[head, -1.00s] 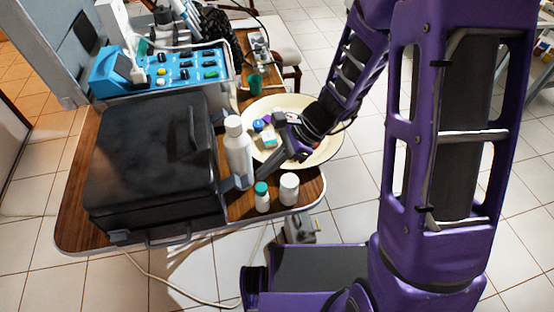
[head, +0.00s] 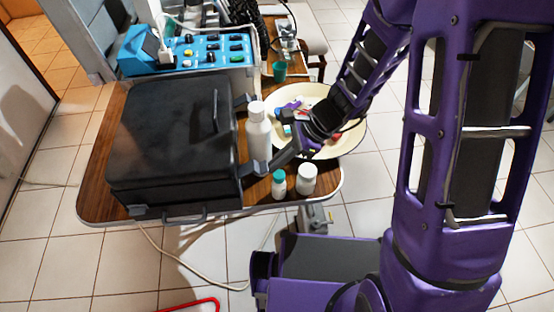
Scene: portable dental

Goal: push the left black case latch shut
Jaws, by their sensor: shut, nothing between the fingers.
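The black case (head: 170,125) lies closed on a wooden table top. Two dark tabs stick out from its right side: a near one (head: 252,170) and a far one (head: 243,101). They look like latches; I cannot tell for certain which is the left latch or how far each stands open. My gripper (head: 272,165) is shut and empty. It reaches down from the upper right over the bowl, with its tip close to the near tab. Whether it touches the tab is too small to tell.
A tall white bottle (head: 258,134) stands close beside my gripper. A teal-capped bottle (head: 279,184) and a white jar (head: 306,179) stand just in front. A cream bowl (head: 345,143) with small items sits behind. A blue control unit (head: 190,52) stands behind the case.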

